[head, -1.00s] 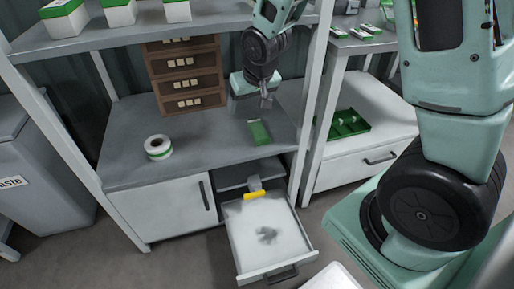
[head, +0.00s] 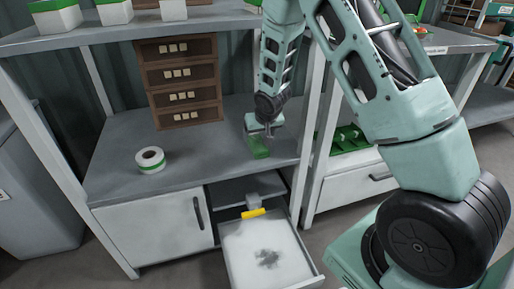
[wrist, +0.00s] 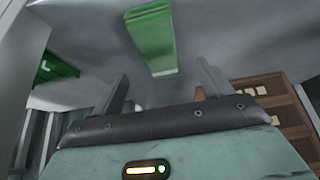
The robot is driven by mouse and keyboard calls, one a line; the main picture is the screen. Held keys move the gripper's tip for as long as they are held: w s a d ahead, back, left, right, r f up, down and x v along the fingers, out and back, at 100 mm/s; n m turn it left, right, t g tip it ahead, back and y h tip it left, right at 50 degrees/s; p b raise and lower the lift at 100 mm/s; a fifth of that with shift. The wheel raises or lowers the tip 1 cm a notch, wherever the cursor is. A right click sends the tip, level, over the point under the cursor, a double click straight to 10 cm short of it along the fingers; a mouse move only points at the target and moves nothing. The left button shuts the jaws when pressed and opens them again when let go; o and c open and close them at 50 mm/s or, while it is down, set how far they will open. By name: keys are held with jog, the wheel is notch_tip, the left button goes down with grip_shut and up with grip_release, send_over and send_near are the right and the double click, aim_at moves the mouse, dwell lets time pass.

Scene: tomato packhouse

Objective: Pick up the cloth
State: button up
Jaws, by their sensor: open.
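A flat green folded piece, which looks like the cloth (head: 260,153), lies on the grey shelf top near its right end. It also shows in the wrist view (wrist: 152,38), beyond the fingertips and between their lines. My gripper (head: 268,133) hangs just above the cloth, pointing down, and partly covers it in the head view. In the wrist view its two fingers (wrist: 162,85) are spread wide with nothing between them. The gripper looks apart from the cloth.
A brown drawer unit (head: 180,85) stands behind to the left, and a tape roll (head: 150,160) lies on the shelf top. An open white drawer (head: 240,275) below holds a yellow-edged item (head: 254,213) and a dark patch. A shelf post (head: 318,150) stands close on the right.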

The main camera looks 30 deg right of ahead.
aim_at(257, 141)
jog(key=shift+b+x, duration=1)
jog(key=shift+x, duration=1.95)
jog(key=shift+d, duration=0.1)
jog(key=c, duration=1.1)
